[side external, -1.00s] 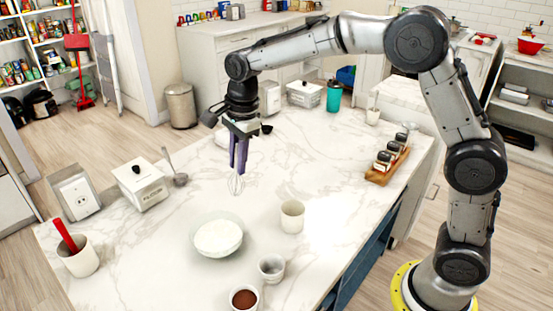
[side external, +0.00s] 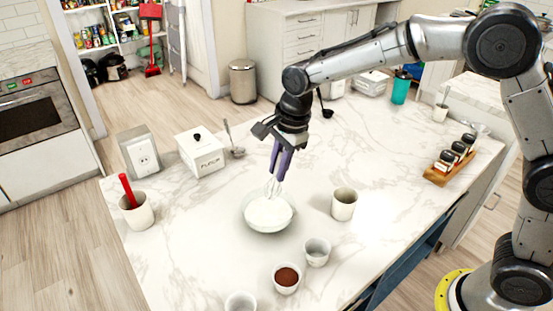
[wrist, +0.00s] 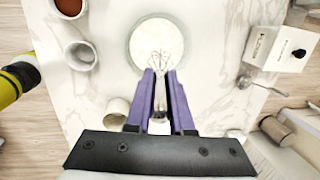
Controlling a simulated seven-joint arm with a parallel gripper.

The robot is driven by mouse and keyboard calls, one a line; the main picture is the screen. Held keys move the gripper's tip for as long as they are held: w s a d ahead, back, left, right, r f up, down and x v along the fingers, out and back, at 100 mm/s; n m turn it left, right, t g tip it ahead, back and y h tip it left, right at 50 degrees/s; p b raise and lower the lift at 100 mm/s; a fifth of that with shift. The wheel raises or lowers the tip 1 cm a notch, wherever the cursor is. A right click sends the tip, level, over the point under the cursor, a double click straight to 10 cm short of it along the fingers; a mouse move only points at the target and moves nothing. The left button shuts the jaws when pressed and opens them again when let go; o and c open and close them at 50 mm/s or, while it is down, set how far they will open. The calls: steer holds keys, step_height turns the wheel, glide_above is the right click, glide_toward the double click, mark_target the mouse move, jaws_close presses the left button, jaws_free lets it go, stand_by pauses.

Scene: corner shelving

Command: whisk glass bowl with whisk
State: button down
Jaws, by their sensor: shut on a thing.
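The glass bowl (side external: 269,223) stands on the marble counter, with white contents in it; it also shows at the top of the wrist view (wrist: 135,58). My gripper (side external: 281,165) has purple fingers and is shut on the whisk's handle. The whisk (side external: 274,187) points down, its wire loops at the far side of the bowl, over or in the white contents. I cannot tell whether the wires touch the contents. In the wrist view the whisk (wrist: 161,60) reaches from between the fingers (wrist: 160,88) over the bowl's near part.
A beige cup (side external: 344,206) stands right of the bowl. A white cup (side external: 317,253) and a cup of brown powder (side external: 286,279) stand in front. A white canister (side external: 201,152) and a mug with a red handle (side external: 138,210) stand left. A spice rack (side external: 449,168) is at right.

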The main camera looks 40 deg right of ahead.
mark_target(275, 190)
steer(key=shift+s+f, duration=0.15)
steer(key=shift+f, duration=0.45)
steer(key=shift+x, duration=3.2)
steer(key=shift+d, duration=0.2)
